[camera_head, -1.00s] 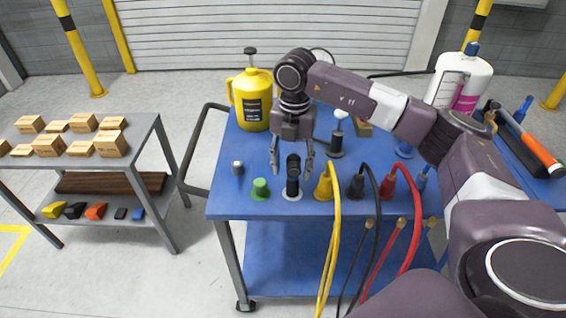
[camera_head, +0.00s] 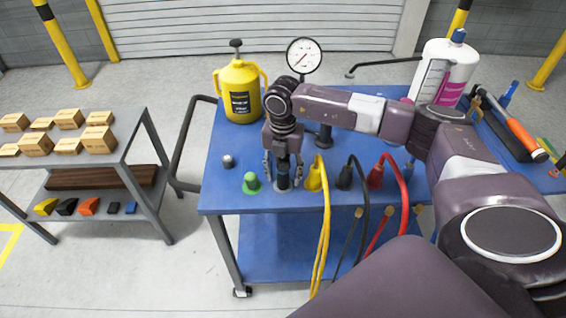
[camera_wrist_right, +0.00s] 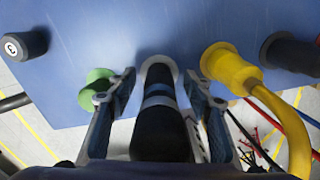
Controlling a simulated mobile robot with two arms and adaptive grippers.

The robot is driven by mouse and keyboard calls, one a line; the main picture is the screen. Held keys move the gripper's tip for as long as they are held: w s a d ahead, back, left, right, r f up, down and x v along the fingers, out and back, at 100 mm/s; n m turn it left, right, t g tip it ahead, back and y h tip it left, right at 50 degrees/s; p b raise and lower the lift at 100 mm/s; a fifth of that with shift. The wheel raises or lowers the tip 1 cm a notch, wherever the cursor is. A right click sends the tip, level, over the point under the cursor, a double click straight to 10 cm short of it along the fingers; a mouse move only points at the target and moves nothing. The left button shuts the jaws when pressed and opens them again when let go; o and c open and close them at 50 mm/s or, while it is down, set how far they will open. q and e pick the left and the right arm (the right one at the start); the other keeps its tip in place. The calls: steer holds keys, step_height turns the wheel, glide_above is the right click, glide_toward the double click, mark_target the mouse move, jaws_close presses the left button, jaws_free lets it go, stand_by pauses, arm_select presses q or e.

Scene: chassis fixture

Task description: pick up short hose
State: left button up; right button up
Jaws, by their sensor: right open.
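The short hose (camera_head: 283,176) looks like a black upright piece on a pale round base on the blue cart top. In the right wrist view the short hose (camera_wrist_right: 159,128) stands between my fingers, dark with a blue-grey band. My right gripper (camera_head: 283,178) points down over it, open, with one finger on each side. In the right wrist view my right gripper (camera_wrist_right: 158,105) shows a narrow gap between each finger and the hose. The upper end of the hose is partly hidden by the gripper in the head view. My left gripper is not in view.
A green plug (camera_head: 251,183) stands close on the left and a yellow hose connector (camera_head: 314,176) close on the right. Black (camera_head: 346,175) and red (camera_head: 376,174) connectors follow. A yellow jug (camera_head: 241,92) and a gauge (camera_head: 304,57) stand behind.

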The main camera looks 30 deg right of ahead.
steer(key=shift+c, duration=0.6)
jaws_close()
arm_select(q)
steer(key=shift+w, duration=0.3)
arm_select(e)
steer(key=shift+r, duration=0.1)
steer(key=shift+r, duration=0.5)
step_height(320, 180, up, 18)
steer(key=b, duration=0.4)
steer(key=shift+f, duration=0.25)
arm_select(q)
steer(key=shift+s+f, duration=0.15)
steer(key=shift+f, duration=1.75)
arm_select(e)
steer(key=shift+r, duration=0.7)
